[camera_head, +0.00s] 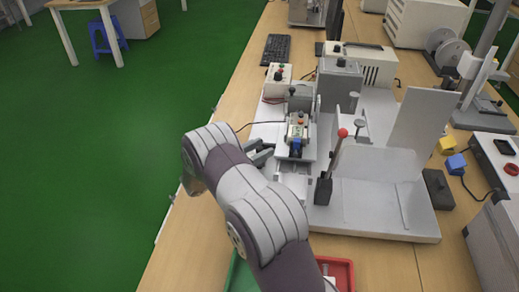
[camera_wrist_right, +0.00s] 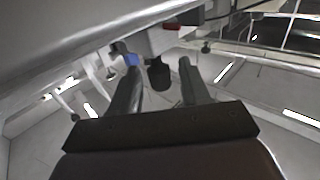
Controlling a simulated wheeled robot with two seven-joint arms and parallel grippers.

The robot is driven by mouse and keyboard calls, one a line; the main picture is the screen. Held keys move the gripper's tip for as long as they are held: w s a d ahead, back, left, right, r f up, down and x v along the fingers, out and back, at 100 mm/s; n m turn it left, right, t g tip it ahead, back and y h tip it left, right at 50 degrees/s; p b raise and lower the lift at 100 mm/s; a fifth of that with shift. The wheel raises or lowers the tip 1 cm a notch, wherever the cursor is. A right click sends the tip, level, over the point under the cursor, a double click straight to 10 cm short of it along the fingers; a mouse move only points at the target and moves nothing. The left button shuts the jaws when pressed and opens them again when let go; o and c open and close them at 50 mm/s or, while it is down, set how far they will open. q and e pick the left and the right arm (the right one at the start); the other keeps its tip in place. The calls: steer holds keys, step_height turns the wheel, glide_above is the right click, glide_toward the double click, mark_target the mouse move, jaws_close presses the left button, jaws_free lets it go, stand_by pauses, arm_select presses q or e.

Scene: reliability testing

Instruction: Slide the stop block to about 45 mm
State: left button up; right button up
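A small grey fixture (camera_head: 296,152) on the bench carries a blue part (camera_head: 296,144) and small yellow and red parts. I cannot tell for certain which piece is the stop block, and no scale is readable. My right gripper (camera_head: 266,151) is at the left side of this fixture. In the right wrist view, its two fingers (camera_wrist_right: 160,66) are apart, with a dark round knob (camera_wrist_right: 159,76) showing between them and no finger clearly touching it. A blue part (camera_wrist_right: 131,60) shows by the left finger. My left gripper is out of view.
A lever with a red ball (camera_head: 342,133) stands right of the fixture, beside a light grey plate (camera_head: 370,190). A control box with buttons (camera_head: 277,80) stands behind. A red tray (camera_head: 338,272) lies at the front. Green floor is open at left.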

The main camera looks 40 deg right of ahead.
steer(key=shift+d+f, duration=0.1)
steer(key=a, duration=1.2)
steer(key=shift+w+a+b, duration=0.35)
steer(key=shift+w+b, duration=0.05)
steer(key=shift+w, duration=0.05)
